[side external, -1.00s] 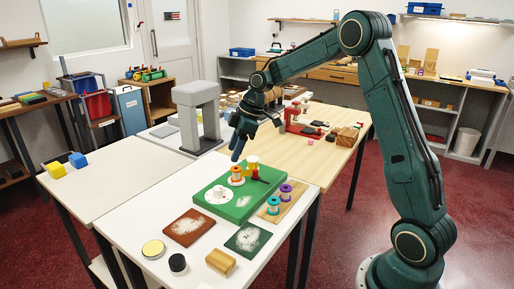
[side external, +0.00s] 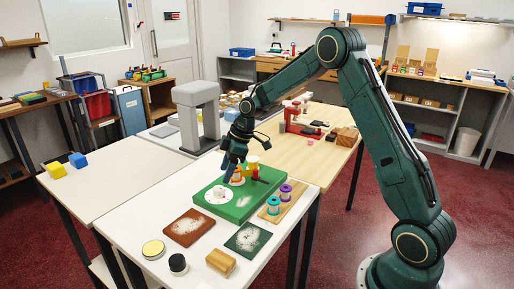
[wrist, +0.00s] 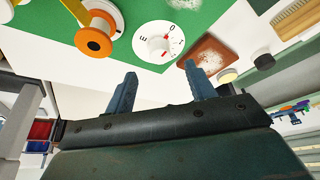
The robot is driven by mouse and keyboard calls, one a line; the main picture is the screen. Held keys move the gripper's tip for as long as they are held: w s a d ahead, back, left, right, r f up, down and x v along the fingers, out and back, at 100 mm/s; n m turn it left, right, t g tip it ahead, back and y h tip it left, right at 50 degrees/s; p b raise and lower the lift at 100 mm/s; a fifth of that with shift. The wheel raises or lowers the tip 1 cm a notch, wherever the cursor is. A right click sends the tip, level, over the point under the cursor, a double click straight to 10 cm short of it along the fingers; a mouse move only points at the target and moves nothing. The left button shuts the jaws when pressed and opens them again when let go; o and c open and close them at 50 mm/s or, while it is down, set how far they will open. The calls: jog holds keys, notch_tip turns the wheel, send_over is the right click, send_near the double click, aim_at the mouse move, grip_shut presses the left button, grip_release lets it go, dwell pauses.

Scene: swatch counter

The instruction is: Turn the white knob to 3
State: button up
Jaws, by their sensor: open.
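The white knob (side external: 219,193) sits on its round white dial on the green board in the side view. In the wrist view the knob (wrist: 157,43) is in the upper middle, with dark characters and red marks around it; the exact setting is too small to read surely. My gripper (side external: 229,178) is low over the board, above and just behind the dial. In the wrist view its two blue fingers (wrist: 161,85) are spread apart with nothing between them, and the knob shows beyond the tips, not touched.
An orange spool (wrist: 94,41) stands close beside the dial, partly behind my gripper in the side view. Teal (side external: 273,205) and purple (side external: 286,191) spools stand on a wooden strip to the right. A brown powdered tile (side external: 189,227) and green tile (side external: 248,238) lie in front.

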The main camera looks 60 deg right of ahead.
aim_at(219, 188)
jog(key=shift+x, duration=3.25)
jog(key=shift+c, duration=0.4)
jog(key=c, duration=0.9)
